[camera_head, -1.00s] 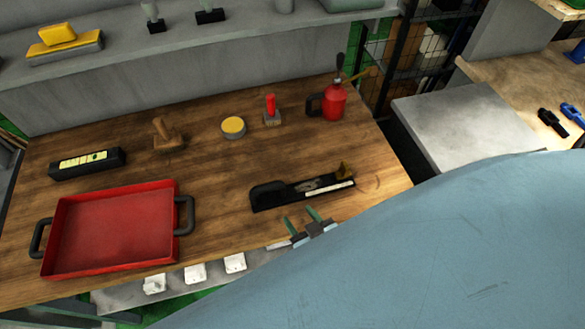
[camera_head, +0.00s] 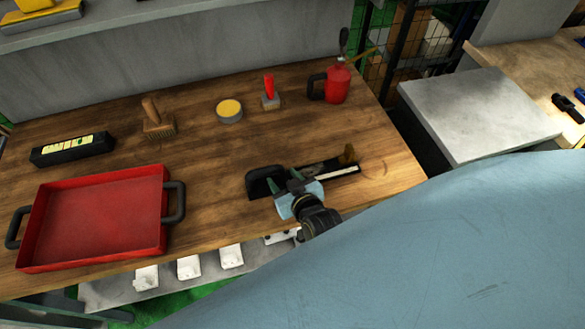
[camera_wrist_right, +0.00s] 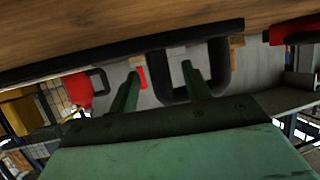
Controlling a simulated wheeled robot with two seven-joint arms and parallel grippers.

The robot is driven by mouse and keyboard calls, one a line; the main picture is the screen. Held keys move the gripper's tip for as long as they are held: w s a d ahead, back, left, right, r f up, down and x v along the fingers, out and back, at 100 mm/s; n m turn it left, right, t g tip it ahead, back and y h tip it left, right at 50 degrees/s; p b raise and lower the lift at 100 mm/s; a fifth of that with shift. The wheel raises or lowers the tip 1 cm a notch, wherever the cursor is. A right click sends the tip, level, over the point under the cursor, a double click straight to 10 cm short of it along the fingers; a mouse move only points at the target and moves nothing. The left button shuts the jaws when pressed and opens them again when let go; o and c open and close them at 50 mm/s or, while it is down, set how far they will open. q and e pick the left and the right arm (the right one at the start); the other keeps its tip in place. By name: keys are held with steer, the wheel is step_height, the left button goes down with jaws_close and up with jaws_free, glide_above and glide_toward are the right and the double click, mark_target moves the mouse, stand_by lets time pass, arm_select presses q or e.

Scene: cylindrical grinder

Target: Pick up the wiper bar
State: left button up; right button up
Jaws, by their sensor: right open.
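The wiper bar (camera_head: 262,183) is a long black bar with a raised handle loop, a pale strip and a brown piece toward its right end. It lies on the front right of the wooden table. My right gripper (camera_head: 292,178) is open and covers the bar's middle in the head view. In the right wrist view, the bar (camera_wrist_right: 90,62) crosses the top and its handle loop hangs below. The green fingers of my right gripper (camera_wrist_right: 160,70) point at it, one overlapping the loop. I cannot tell whether they touch. My left gripper is not in view.
A red tray (camera_head: 100,220) with black handles sits at the front left. Behind are a black labelled box (camera_head: 72,148), a wooden brush (camera_head: 157,122), a round yellow tin (camera_head: 229,110), a red-handled brush (camera_head: 270,95) and a red oil can (camera_head: 337,84). The table's centre is clear.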

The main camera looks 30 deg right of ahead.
steer(key=shift+b+x, duration=0.7)
steer(key=shift+x, duration=0.55)
jaws_close()
